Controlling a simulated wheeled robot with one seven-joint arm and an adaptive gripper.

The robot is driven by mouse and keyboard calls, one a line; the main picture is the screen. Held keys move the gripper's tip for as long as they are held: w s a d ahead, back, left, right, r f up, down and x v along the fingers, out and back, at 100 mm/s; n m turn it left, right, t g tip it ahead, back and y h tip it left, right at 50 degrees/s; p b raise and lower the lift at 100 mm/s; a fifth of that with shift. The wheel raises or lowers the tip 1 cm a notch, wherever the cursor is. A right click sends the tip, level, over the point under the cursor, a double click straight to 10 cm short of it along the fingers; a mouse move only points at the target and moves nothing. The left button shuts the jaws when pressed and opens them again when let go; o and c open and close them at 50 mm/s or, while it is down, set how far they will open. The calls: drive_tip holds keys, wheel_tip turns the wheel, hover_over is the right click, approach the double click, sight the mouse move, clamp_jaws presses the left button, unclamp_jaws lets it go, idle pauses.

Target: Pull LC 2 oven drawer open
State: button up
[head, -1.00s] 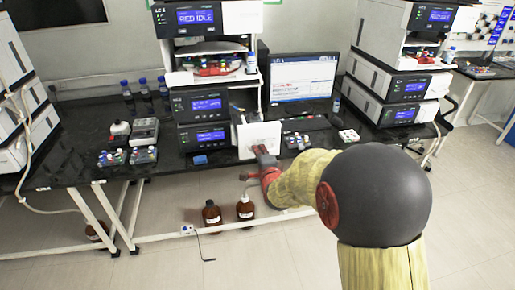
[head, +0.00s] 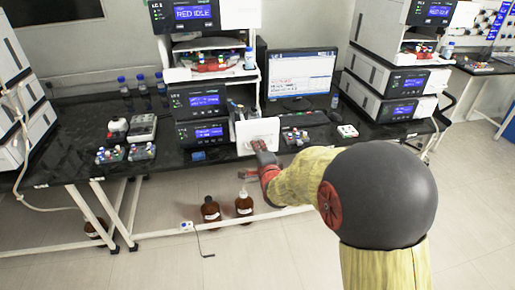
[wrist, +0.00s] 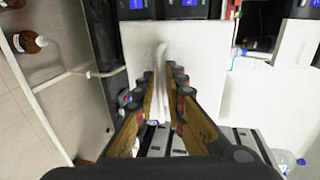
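The LC 2 oven drawer front is a white panel (head: 257,134) on the right part of the middle instrument stack, standing out in front of it; I cannot read the stack's label clearly. It also fills the upper middle of the wrist view (wrist: 205,60). A slim white vertical handle (wrist: 161,55) stands on it. My gripper (wrist: 166,78) has its fingers close together on both sides of the handle and appears shut on it. In the head view my gripper (head: 262,149) is at the panel's lower part, and hides some of it.
Right of the panel are a vial rack (head: 294,137), a keyboard (head: 300,118) and a monitor (head: 300,74). Two brown bottles (head: 210,208) (head: 244,203) stand on the floor below the bench. Vial racks lie on the left bench.

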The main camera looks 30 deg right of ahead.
drive_tip(key=v, duration=1.1)
drive_tip(key=shift+s, duration=0.15)
drive_tip(key=shift+a, duration=0.1)
